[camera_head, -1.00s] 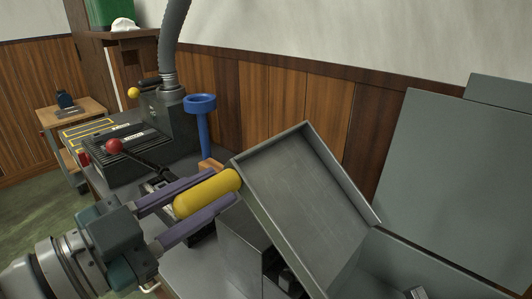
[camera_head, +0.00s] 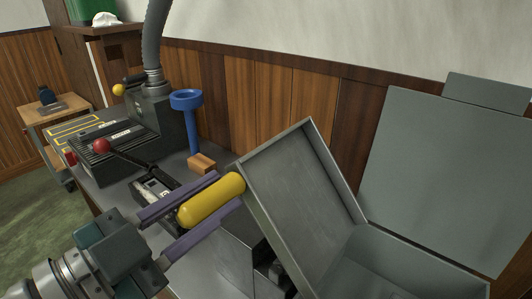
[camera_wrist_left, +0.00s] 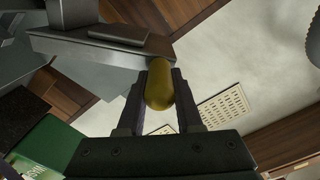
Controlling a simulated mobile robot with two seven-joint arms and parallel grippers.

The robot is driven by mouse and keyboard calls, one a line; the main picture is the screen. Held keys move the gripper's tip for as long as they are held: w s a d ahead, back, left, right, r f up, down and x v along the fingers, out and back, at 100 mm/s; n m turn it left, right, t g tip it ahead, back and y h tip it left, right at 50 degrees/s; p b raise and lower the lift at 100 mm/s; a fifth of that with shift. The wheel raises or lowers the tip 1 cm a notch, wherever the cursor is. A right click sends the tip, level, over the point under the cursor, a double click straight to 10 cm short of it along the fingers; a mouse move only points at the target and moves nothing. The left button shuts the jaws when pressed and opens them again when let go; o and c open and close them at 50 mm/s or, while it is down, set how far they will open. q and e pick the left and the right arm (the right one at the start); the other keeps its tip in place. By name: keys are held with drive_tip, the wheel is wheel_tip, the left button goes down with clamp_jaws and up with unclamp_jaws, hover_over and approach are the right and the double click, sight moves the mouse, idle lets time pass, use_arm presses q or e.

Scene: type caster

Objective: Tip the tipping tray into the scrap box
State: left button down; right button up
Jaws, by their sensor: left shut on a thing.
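The grey tipping tray (camera_head: 312,185) is steeply tilted in the head view, its open side facing the camera and its lower end at the right. My left gripper (camera_head: 209,200) is shut on the tray's yellow handle (camera_head: 214,199). In the left wrist view the yellow handle (camera_wrist_left: 160,86) sits between the two fingers, with the underside of the tray (camera_wrist_left: 100,45) above it. The grey scrap box (camera_head: 420,262) lies at the lower right, its lid (camera_head: 452,165) standing up behind. The tray's lower end overlaps the box's left edge. My right gripper is out of view.
A black machine (camera_head: 115,150) with a red-knobbed lever (camera_head: 101,146) stands on the bench at left. A blue funnel stand (camera_head: 188,110) stands behind the gripper, near an orange block (camera_head: 202,163). A wooden side table (camera_head: 52,108) is at far left.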

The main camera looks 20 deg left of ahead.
use_arm(q)
drive_tip(key=shift+d, duration=0.1)
drive_tip(key=c, duration=0.6)
unclamp_jaws()
drive_tip(key=b+v, duration=0.1)
drive_tip(key=v, duration=0.7)
drive_tip(key=shift+s+f, duration=0.15)
drive_tip(key=shift+s, duration=0.2)
drive_tip(key=shift+s+a, duration=0.45)
drive_tip(key=shift+s, duration=0.15)
drive_tip(key=shift+w, duration=0.1)
